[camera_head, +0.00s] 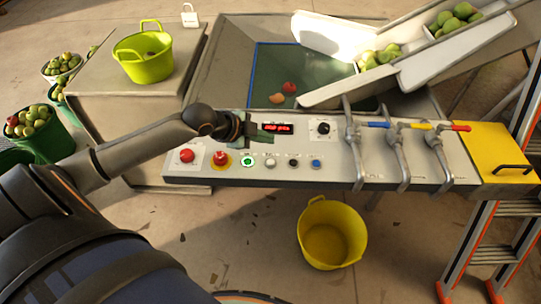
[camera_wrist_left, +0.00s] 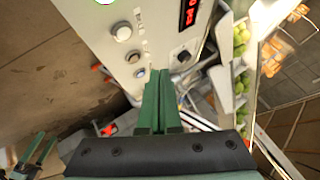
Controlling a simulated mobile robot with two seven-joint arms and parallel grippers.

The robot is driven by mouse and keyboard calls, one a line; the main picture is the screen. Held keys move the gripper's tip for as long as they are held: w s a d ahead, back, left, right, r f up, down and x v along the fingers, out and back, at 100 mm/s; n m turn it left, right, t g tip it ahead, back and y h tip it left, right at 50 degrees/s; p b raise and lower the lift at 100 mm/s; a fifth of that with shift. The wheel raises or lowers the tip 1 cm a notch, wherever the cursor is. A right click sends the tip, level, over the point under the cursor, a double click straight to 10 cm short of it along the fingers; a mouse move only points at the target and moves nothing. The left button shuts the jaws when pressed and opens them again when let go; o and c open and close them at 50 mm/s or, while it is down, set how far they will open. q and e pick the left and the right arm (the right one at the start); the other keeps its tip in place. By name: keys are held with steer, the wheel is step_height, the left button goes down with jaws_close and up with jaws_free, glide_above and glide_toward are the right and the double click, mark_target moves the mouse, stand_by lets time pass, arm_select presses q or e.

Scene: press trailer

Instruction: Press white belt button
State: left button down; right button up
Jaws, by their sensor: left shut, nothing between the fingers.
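The white button (camera_head: 270,162) sits on the grey control panel (camera_head: 345,178), between a green-lit button (camera_head: 247,160) and a dark button (camera_head: 293,162). The white button also shows in the left wrist view (camera_wrist_left: 122,32). My left gripper (camera_head: 268,139) is above the panel, up and slightly left of the white button in the head view. Its green fingers are shut and empty in the left wrist view (camera_wrist_left: 160,75), with their tips beside the blue button (camera_wrist_left: 140,73) in the picture. I see no contact with the white button.
A red button (camera_head: 187,155), a red-and-yellow stop button (camera_head: 221,160) and a blue button (camera_head: 315,163) share the row. A red display (camera_head: 278,128) and a knob (camera_head: 323,127) sit above. Valve levers (camera_head: 402,150) stand to the right. A yellow bucket (camera_head: 332,233) stands below.

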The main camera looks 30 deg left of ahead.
arm_select(q)
steer(key=b, duration=0.4)
glide_above(271, 162)
steer(key=s, duration=0.1)
steer(key=f, duration=0.2)
steer(key=a+f, duration=0.1)
steer(key=f, duration=0.1)
steer(key=shift+f, duration=1.15)
steer(key=shift+f, duration=0.1)
stand_by(0.3)
steer(key=shift+f, duration=0.35)
